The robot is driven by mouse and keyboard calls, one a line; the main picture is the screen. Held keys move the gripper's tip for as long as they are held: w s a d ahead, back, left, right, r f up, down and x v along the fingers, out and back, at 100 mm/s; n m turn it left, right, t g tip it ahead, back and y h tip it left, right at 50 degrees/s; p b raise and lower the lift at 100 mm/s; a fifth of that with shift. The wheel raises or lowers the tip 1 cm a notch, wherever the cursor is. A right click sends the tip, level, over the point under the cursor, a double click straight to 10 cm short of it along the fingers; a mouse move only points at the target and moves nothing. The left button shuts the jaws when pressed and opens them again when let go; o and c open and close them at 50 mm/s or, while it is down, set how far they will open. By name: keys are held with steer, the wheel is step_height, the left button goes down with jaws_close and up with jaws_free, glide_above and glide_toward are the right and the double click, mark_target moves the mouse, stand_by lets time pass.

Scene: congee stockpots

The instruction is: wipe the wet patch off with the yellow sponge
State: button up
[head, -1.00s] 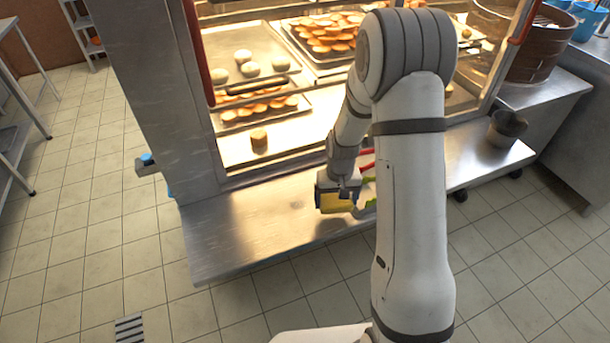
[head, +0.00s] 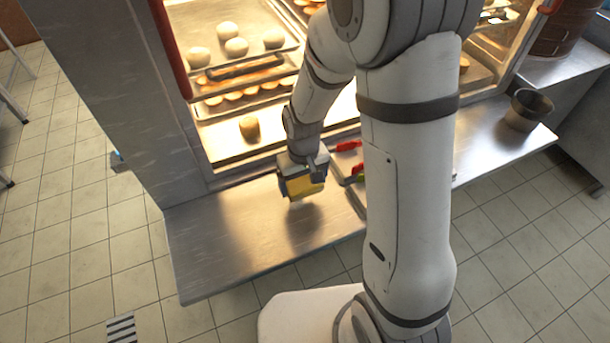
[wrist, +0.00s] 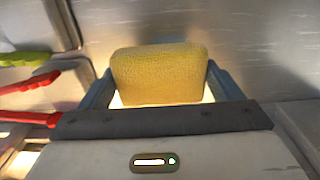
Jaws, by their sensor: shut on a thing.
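The yellow sponge (head: 303,187) is held by my gripper (head: 302,178) over the steel ledge (head: 215,245) in front of the glass cabinet. In the wrist view the sponge (wrist: 160,75) sits between the two fingers of my gripper (wrist: 160,88), which are shut on its sides. I cannot tell from these views whether the sponge touches the ledge. No clear wet patch shows. A darker area on the steel below the sponge could be shadow, reflection or water.
A dark pot (head: 527,110) stands at the ledge's right end. The ledge's left part is clear. Trays of buns (head: 236,47) fill the lit cabinet.

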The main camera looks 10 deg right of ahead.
mark_target(300, 203)
step_height(300, 203, down, 6)
steer(key=b, duration=0.4)
steer(key=shift+f, duration=0.15)
steer(key=shift+a, duration=0.2)
steer(key=shift+c, duration=0.3)
steer(key=shift+s+a, duration=0.15)
steer(key=shift+a, duration=0.25)
steer(key=shift+s+a, duration=0.2)
steer(key=shift+a, duration=0.35)
steer(key=shift+s+a, duration=0.15)
steer(key=shift+a, duration=0.4)
steer(key=shift+s+a, duration=0.15)
steer(key=shift+a, duration=0.05)
steer(key=shift+w+d+f, duration=0.15)
steer(key=shift+w+d, duration=0.15)
steer(key=shift+d, duration=0.5)
steer(key=shift+w+d, duration=0.15)
steer(key=shift+d, duration=0.5)
steer(key=r+p, duration=0.1)
steer(key=r, duration=0.1)
steer(key=d+r+p, duration=0.1)
steer(key=shift+w+r, duration=0.1)
steer(key=shift+r, duration=0.3)
steer(key=shift+r+p, duration=2.05)
steer(key=shift+r, duration=0.3)
steer(key=shift+w, duration=0.1)
steer(key=shift+f, duration=0.1)
